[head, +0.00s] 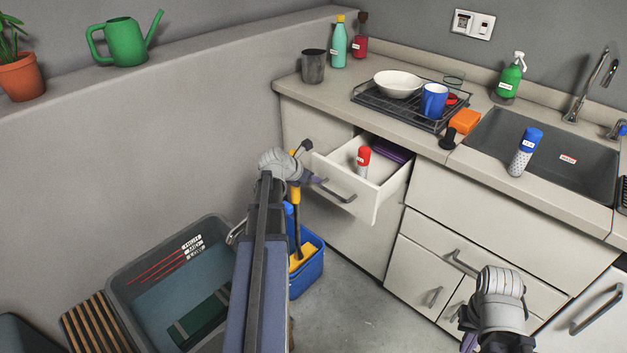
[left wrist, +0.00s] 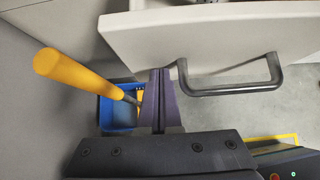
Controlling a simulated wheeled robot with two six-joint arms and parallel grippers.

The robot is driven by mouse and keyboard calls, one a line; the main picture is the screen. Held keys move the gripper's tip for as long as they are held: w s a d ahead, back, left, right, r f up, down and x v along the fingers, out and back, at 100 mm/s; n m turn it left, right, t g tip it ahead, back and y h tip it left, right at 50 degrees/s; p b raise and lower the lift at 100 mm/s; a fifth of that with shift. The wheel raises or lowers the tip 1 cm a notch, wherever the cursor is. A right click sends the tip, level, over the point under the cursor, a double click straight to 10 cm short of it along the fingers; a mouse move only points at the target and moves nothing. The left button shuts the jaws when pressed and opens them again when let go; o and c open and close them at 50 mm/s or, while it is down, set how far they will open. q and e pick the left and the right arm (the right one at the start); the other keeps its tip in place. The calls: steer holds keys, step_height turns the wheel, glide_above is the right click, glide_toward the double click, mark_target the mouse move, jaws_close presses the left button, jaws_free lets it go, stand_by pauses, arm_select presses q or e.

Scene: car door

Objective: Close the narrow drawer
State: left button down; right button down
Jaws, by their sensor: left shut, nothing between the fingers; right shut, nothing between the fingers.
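The narrow drawer (head: 381,206) stands pulled out of the counter's left part, with a white front and a dark bar handle (head: 336,190). Inside are a red-capped bottle (head: 363,161) and a purple item (head: 393,150). My left gripper (head: 314,180) is at the left part of the drawer front, close to the handle. In the left wrist view its shut, empty fingers (left wrist: 160,76) are just left of the handle (left wrist: 232,91), below the drawer front (left wrist: 215,40). Whether they touch it I cannot tell. My right gripper (head: 466,320) is shut and empty before the lower drawers, its tips partly hidden.
A blue bucket (head: 313,276) with a yellow-handled tool (left wrist: 75,70) stands below my left gripper. A grey crate (head: 130,287) is on the floor at left. The counter holds a dish rack (head: 371,104) and a sink (head: 585,160). Floor at centre is clear.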

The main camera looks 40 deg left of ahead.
mark_target(348, 156)
arm_select(q)
steer(key=shift+w, duration=0.1)
steer(key=w, duration=0.6)
steer(key=w+d, duration=0.1)
steer(key=w, duration=1.3)
steer(key=shift+w+d, duration=0.25)
steer(key=shift+d, duration=0.05)
steer(key=shift+w+r, duration=0.1)
steer(key=shift+w, duration=0.15)
steer(key=shift+w, duration=0.1)
steer(key=s, duration=0.5)
steer(key=p+v, duration=0.7)
steer(key=v, duration=0.2)
steer(key=shift+s+a+r, duration=0.15)
steer(key=shift+a+r, duration=0.1)
